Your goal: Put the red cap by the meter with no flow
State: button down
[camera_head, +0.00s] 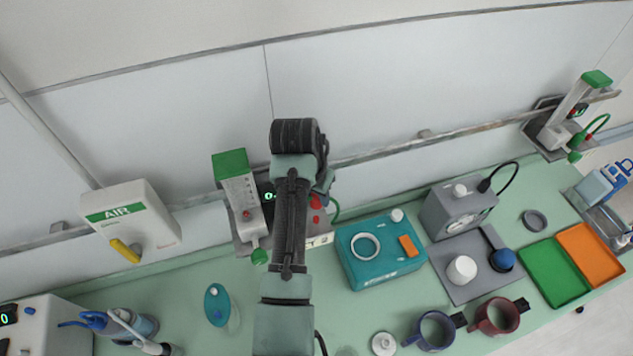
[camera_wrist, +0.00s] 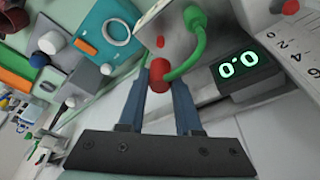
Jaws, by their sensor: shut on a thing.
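My gripper (camera_wrist: 160,84) is shut on the red cap (camera_wrist: 159,70), which sits between its fingertips in the wrist view. The cap is close to the end of a green hose (camera_wrist: 196,45); I cannot tell whether they touch. Beside it a meter's display (camera_wrist: 243,68) reads 0.0 in green. In the head view this meter (camera_head: 240,198) has a green top and stands at the wall rail, left of my arm, which hides part of it. A similar green-topped meter (camera_head: 570,112) is on the rail at the far right; its reading is too small to tell.
A teal box (camera_head: 350,270) with a white ring stands right of my arm. Farther right are a grey device (camera_head: 435,215), two mugs (camera_head: 436,331) and green (camera_head: 540,290) and orange (camera_head: 606,268) trays. An AIR box (camera_head: 160,215) is at left. The counter between holds a small teal item (camera_head: 215,305).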

aim_at(317, 216)
jog(key=shift+s+f, duration=0.25)
jog(key=shift+f, duration=0.45)
jog(key=shift+b+x, duration=1.1)
jog(key=shift+s+a+f, duration=0.1)
jog(key=shift+s+a, duration=0.05)
jog(key=shift+s+p, duration=0.1)
jog(key=shift+p, duration=0.3)
jog(key=shift+f+b, duration=0.75)
jog(key=shift+f, duration=0.7)
dwell(1.4)
jog(key=c, duration=0.5)
grip_release()
